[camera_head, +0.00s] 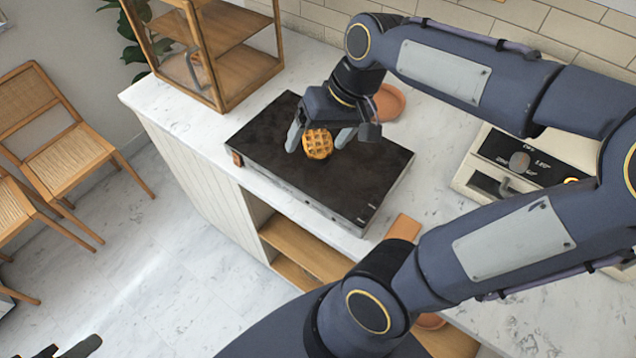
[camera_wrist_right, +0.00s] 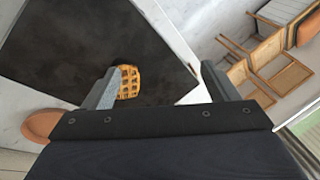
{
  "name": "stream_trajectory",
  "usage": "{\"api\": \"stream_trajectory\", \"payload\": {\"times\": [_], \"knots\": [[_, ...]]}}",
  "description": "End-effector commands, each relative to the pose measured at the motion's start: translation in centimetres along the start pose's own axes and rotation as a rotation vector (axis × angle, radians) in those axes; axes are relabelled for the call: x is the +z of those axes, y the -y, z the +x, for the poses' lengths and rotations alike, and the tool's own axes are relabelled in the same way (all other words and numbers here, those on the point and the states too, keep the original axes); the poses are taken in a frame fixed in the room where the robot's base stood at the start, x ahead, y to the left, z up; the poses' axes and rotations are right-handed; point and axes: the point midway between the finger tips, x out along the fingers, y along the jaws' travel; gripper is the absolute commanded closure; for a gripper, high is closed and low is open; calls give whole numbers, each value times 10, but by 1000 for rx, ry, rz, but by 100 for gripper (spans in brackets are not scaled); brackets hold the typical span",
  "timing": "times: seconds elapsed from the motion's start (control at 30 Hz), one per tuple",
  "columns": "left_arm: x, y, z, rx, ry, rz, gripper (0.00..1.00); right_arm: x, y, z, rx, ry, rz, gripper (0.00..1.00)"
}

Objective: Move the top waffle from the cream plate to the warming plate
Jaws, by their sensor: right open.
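One round waffle (camera_head: 318,143) lies on the black warming plate (camera_head: 255,140), which sits on the marble counter. My right gripper (camera_head: 320,141) is open above the warming plate, with the waffle between or just below its fingers in the head view. In the right wrist view the waffle (camera_wrist_right: 129,82) is close to the left finger, and the right finger is well apart from it. I cannot tell whether the left finger touches it. A terracotta dish (camera_head: 388,102) behind the gripper is partly hidden by my arm. No cream plate can be made out. My left gripper is not clearly seen.
A wooden shelf case (camera_head: 215,50) stands at the counter's left back. A cream machine with a black panel (camera_head: 525,160) is on the right, partly behind my right arm. Wooden chairs (camera_head: 70,150) stand on the floor at left.

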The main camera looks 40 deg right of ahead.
Motion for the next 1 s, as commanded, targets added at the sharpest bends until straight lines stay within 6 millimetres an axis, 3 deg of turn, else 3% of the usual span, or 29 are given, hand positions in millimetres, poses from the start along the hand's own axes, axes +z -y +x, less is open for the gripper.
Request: {"api": "stream_trajectory", "payload": {"times": [0.03,0.1,0.2,0.33,0.5,1.0], "knots": [[0,0,0,0,0,0,64,21,6,0,-39,-39,-30,19],[0,0,0,0,0,0,64,45,14,3,-77,-87,-75,19],[0,0,0,0,0,0,64,72,23,10,-105,-147,-127,19],[0,0,0,0,0,0,64,94,29,20,-117,-199,-168,19],[0,0,0,0,0,0,64,104,31,26,-118,-223,-187,19],[0,0,0,0,0,0,64,103,31,26,-119,-221,-187,19]]}}
